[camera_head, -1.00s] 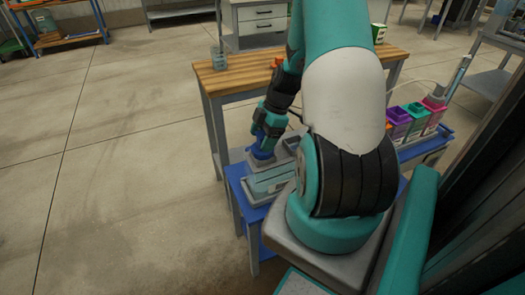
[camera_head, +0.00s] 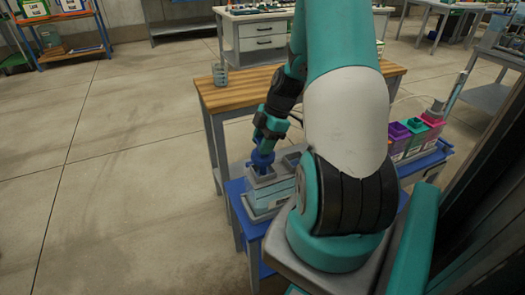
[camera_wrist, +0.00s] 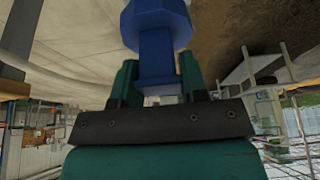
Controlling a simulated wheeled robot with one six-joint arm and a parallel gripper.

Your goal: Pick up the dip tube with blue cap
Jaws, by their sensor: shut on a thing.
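The blue cap (camera_head: 262,158) of the dip tube is between the fingers of my gripper (camera_head: 266,143), which is shut on it. In the wrist view the blue cap (camera_wrist: 158,28) fills the space between and beyond the two teal fingers (camera_wrist: 158,85). The cap is above the grey top of a pale, translucent container (camera_head: 270,194) on the left part of the blue bench. The tube below the cap is too small or hidden to make out, so I cannot tell how much of it is inside the container.
A wooden-topped table (camera_head: 240,95) stands behind the blue bench (camera_head: 238,200), with a glass beaker (camera_head: 220,75) on its left end. Purple (camera_head: 398,133), teal (camera_head: 416,127) and pink-topped (camera_head: 433,118) containers stand at the bench's right. The floor to the left is clear.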

